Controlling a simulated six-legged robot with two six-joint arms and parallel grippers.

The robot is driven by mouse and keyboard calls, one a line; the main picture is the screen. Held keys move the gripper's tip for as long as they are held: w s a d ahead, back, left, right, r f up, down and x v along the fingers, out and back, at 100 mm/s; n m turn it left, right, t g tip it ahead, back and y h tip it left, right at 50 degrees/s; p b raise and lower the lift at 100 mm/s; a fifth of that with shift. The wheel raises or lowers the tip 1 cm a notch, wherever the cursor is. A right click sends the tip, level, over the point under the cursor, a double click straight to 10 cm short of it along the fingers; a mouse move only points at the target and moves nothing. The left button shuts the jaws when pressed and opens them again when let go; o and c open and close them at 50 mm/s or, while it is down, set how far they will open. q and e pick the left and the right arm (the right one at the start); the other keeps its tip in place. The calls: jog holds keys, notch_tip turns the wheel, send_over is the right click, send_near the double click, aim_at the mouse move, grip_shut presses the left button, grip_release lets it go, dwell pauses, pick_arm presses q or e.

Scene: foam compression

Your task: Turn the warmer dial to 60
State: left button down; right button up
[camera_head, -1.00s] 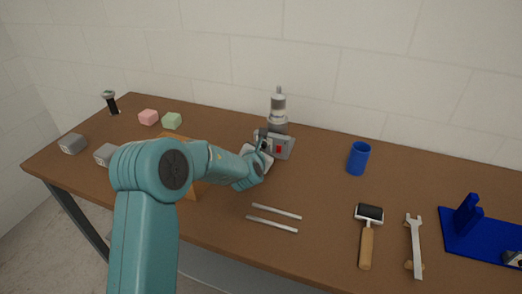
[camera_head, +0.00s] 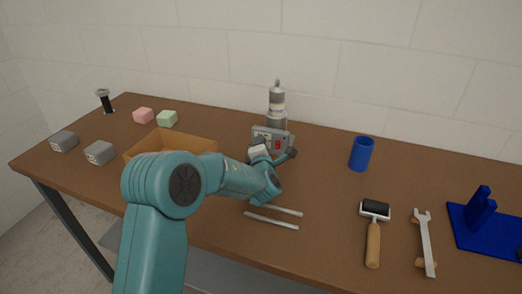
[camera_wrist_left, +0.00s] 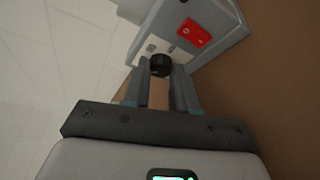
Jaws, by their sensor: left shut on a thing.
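The warmer is a grey control box (camera_head: 284,136) with a bottle-shaped top, standing near the back wall. Its front carries a red switch, which also shows in the left wrist view (camera_wrist_left: 194,32). The black dial (camera_wrist_left: 160,64) sits on the pale front panel beside the switch. My left gripper (camera_wrist_left: 160,76) has one finger on each side of the dial and is shut on it. In the head view my left gripper (camera_head: 261,142) is at the warmer's front left, and the dial is hidden. The dial's markings are too small to read. My right gripper is out of view.
An open cardboard box (camera_head: 190,138) stands left of my arm. Two metal strips (camera_head: 272,220) lie in front. A blue cup (camera_head: 361,153), roller (camera_head: 373,230) and wrench (camera_head: 425,242) are right.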

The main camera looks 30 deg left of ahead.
pick_arm(q)
jog(key=shift+m, duration=0.5)
jog(key=c, duration=0.9)
grip_release()
jog(key=v, duration=0.5)
jog(key=b+v, duration=0.1)
jog(key=v, duration=0.5)
jog(key=b+v, duration=0.1)
jog(key=v, duration=0.4)
jog(key=shift+s+d+f, duration=0.15)
jog(key=shift+f, duration=0.25)
